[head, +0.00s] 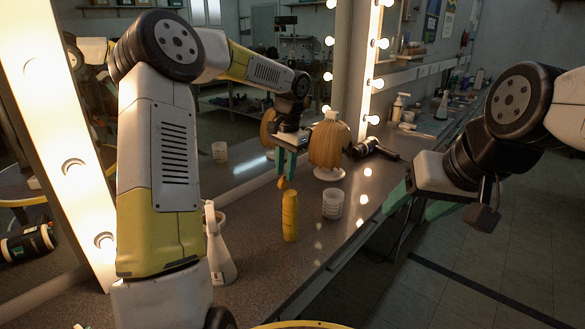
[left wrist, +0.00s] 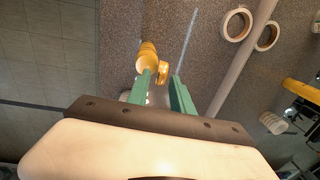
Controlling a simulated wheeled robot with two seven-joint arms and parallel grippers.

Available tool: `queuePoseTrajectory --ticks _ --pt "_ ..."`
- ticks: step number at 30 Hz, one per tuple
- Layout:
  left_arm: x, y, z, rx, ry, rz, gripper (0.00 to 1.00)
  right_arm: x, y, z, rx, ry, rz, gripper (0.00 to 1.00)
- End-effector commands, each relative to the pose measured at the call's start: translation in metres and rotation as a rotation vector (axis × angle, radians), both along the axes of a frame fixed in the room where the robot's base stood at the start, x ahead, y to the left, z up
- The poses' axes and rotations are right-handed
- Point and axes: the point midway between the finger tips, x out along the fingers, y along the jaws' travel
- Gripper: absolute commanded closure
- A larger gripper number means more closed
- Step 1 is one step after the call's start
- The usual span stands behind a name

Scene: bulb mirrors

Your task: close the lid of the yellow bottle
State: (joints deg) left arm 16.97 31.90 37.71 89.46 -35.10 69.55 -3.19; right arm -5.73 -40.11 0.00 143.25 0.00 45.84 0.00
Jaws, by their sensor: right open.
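The yellow bottle (head: 290,220) stands upright on the counter, and its top shows in the left wrist view (left wrist: 148,56). Its yellow lid (head: 283,183) is tipped up at the top of the bottle, open. In the left wrist view the lid (left wrist: 162,73) lies beside the bottle mouth, near the gap between the fingertips. My left gripper (head: 286,176) points down just above the lid; its green fingers (left wrist: 161,77) are apart. Whether they touch the lid I cannot tell. My right gripper (head: 405,204) is open and empty, off the counter's right edge.
A white cup (head: 333,204) stands right of the bottle. A wig on a stand (head: 329,147) and a hair dryer (head: 376,150) are behind. A white flask-like bottle (head: 219,250) stands at the front left. The mirror runs along the left.

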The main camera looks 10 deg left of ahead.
Motion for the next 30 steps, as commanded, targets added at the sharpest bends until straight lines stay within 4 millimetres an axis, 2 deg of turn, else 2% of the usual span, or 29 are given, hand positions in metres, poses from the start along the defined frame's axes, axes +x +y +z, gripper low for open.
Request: queuePoseTrajectory --ticks 2,5,6,20,30 --pt "0.000 0.000 0.000 0.000 0.000 0.000 0.77 0.000 0.000 0.000 0.000 0.000 0.000 0.37" --pt "0.000 0.000 0.000 0.000 0.000 0.000 0.96 0.000 0.000 0.000 0.000 0.000 0.000 0.37" --pt "0.000 0.000 0.000 0.000 0.000 0.000 1.00 0.000 0.000 0.000 0.000 0.000 0.000 0.37" --pt "-0.002 -0.003 0.001 0.031 -0.022 -0.004 1.00 0.000 0.000 0.000 0.000 0.000 0.000 0.37" --pt "-0.011 -0.019 -0.002 0.213 -0.142 -0.010 1.00 0.000 0.000 0.000 0.000 0.000 0.000 0.37"
